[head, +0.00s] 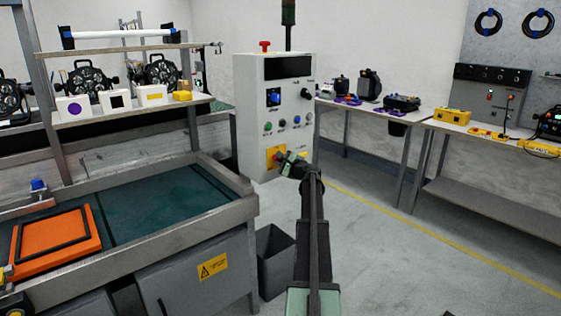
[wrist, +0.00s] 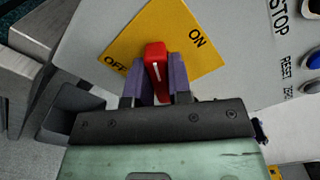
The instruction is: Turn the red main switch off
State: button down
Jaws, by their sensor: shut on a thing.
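The red main switch (wrist: 155,58) is a red handle with a white line on a yellow plate (wrist: 178,28) on the grey control cabinet. The plate is marked OFF on the handle's left and ON on its upper right in the wrist view, where the plate looks tilted. My gripper (wrist: 159,76) has its two purple fingers on either side of the handle and is shut on it. In the head view my gripper (head: 281,158) reaches the yellow plate (head: 270,162) low on the cabinet (head: 250,110) and largely hides the handle.
Other buttons and knobs sit on the cabinet face, including a blue button (wrist: 312,60) near the RESET label. A workbench (head: 150,235) with an orange case (head: 55,240) stands left. A dark bin (head: 275,262) stands below the cabinet. Floor at right is clear.

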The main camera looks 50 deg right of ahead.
jog(key=n, duration=0.6)
jog(key=shift+a+f, duration=0.1)
jog(key=shift+f, duration=0.05)
dwell(0.4)
jog(key=c, duration=1)
grip_release()
jog(key=shift+c, duration=0.2)
jog(key=s+a, duration=0.2)
jog(key=s, duration=0.8)
jog(key=shift+s, duration=0.35)
